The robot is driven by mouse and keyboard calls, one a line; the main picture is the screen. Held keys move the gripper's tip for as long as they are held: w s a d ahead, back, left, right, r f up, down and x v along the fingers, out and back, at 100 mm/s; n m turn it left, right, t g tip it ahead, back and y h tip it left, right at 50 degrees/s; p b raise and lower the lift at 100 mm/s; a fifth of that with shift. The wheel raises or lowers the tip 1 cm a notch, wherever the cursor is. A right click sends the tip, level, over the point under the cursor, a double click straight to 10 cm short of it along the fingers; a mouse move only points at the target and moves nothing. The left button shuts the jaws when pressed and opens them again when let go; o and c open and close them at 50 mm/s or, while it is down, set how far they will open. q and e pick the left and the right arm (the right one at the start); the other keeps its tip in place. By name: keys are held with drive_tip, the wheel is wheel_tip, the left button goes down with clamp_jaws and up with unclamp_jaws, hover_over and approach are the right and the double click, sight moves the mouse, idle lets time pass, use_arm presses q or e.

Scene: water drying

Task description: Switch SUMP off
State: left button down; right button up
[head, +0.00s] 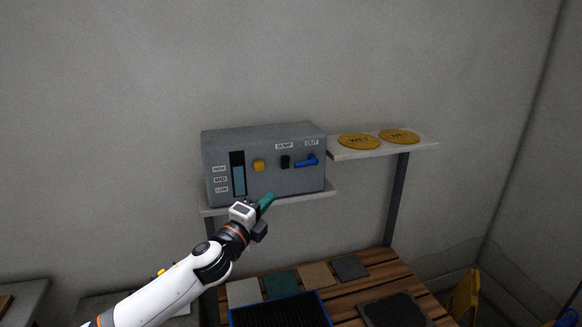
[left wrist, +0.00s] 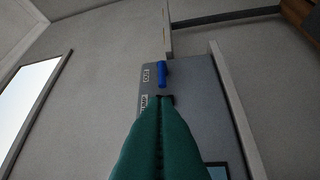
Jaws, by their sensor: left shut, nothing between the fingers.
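A grey control box (head: 290,180) stands on a wall shelf. Its front has a black switch (head: 285,162) under the SUMP label (head: 284,146) and a blue lever (head: 307,161) under the OUT label (head: 311,142). My left gripper (head: 267,201) has green fingers, shut and empty, in front of the box's lower front and below the switch in the head view. In the left wrist view its fingertips (left wrist: 163,102) point at the box, and the black switch (left wrist: 166,97) shows just past them, partly hidden. I cannot tell contact or the switch's setting. My right gripper is not in view.
Two yellow WET discs (head: 359,141) lie on a shelf (head: 385,151) at right. Below is a slatted wooden bench (head: 345,293) with square tiles and trays.

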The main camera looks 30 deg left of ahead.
use_arm(q)
drive_tip(key=p, duration=0.5)
approach(287, 160)
drive_tip(key=w+d, duration=0.1)
drive_tip(key=w, duration=0.5)
drive_tip(key=shift+w+a+r, duration=0.15)
drive_tip(key=shift+a+r, duration=0.1)
drive_tip(key=shift+a, duration=0.25)
drive_tip(key=shift+r, duration=0.1)
drive_tip(key=shift+w+a+r, duration=0.15)
drive_tip(key=shift+a+r, duration=0.1)
drive_tip(key=shift+r, duration=0.05)
